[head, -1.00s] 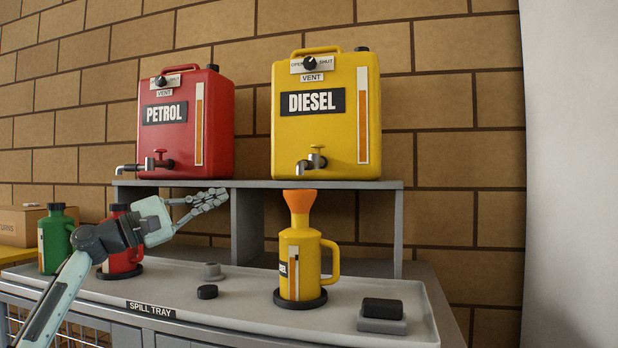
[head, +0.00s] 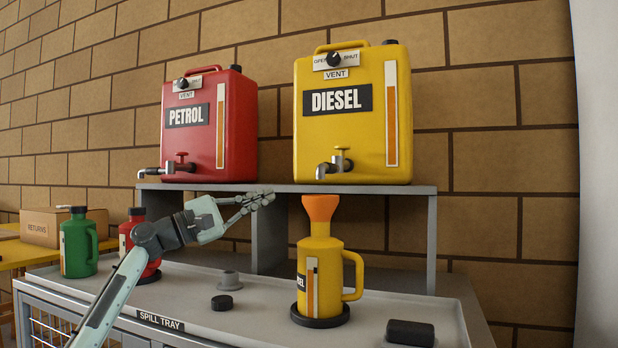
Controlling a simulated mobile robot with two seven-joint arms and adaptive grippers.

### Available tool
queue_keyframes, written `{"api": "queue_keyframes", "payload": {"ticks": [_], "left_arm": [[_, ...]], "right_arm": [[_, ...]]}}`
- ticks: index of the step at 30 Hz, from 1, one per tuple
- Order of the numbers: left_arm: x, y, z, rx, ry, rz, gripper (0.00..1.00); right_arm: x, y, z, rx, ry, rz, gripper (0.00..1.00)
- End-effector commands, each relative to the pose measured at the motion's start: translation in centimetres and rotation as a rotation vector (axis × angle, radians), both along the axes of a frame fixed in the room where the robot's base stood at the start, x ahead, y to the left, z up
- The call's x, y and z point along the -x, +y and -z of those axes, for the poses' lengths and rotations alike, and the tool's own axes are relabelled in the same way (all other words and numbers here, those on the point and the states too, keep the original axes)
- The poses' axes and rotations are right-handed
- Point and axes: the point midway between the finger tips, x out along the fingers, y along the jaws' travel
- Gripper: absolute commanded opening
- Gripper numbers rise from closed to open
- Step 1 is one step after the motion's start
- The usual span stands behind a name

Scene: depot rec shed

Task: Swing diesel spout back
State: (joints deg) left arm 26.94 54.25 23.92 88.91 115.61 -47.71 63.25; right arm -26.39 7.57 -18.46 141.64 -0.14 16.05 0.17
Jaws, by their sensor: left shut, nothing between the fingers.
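The yellow diesel can (head: 352,145) stands on the shelf. Its metal spout (head: 328,168), below a yellow tap handle (head: 342,153), points left and toward me, its outlet over the orange funnel (head: 320,207). The funnel sits in the yellow diesel jug (head: 318,262), upright on a black round base (head: 320,317) in the tray. My left gripper (head: 266,195) is shut and empty, in front of the shelf edge, left of the funnel and spout, apart from both. My right gripper is out of view.
The red petrol can (head: 207,130) stands left on the shelf (head: 380,189). A red jug (head: 127,238), partly behind my left arm, and a green jug (head: 78,248) stand left.

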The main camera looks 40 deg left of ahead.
Motion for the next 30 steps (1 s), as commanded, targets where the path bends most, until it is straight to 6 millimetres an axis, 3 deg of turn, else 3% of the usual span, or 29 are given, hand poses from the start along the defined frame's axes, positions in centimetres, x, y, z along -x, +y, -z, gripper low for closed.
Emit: {"api": "queue_keyframes", "payload": {"ticks": [11, 19, 30], "left_arm": [[-6.7, -3.6, -3.0, 0.001, -0.003, 0.001, 0.00], [-7.3, -6.5, -4.2, -0.002, -0.001, 0.000, 0.00], [-7.4, -7.0, -4.4, 0.001, -0.001, 0.000, 0.00]], "right_arm": [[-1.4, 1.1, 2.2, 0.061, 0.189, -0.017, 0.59], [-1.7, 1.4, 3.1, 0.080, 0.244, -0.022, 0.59], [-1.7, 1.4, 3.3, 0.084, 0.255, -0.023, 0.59]]}}
